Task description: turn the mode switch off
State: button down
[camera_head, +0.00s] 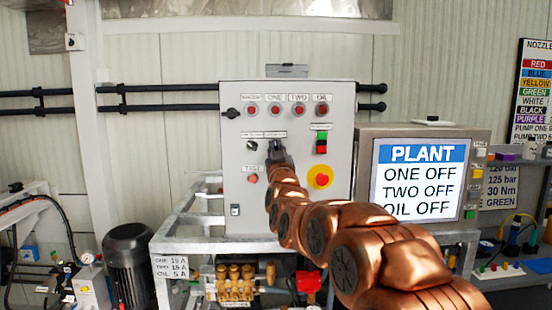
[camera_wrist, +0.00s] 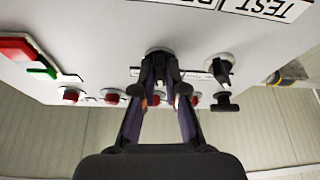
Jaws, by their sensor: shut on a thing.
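The grey control panel (camera_head: 240,205) stands upright in the middle of the head view. My gripper (camera_head: 277,150) is at its face, just right of a black rotary knob (camera_head: 252,145). In the wrist view, my gripper (camera_wrist: 160,75) has its fingers closed on a black rotary switch (camera_wrist: 160,52), which I take for the mode switch. Its label is too small to read, and my fingers hide most of it. The neighbouring black knob (camera_wrist: 220,68) is clear of the fingers. The screen (camera_head: 421,180) reads PLANT, ONE OFF, TWO OFF, OIL OFF.
Red lamps or buttons (camera_head: 275,109) line the panel's top, with a black handle (camera_head: 231,113) at their left. A green and red switch (camera_head: 321,142) and a red emergency button on yellow (camera_head: 320,177) are right of my gripper. A metal frame (camera_head: 185,235) stands below.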

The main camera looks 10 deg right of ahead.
jog(key=shift+a+f+m+h, duration=0.1)
jog(key=shift+m+h, duration=0.5)
jog(key=shift+m, duration=0.6)
jog(key=c, duration=1.2)
grip_release()
jog(key=shift+v, duration=5.9)
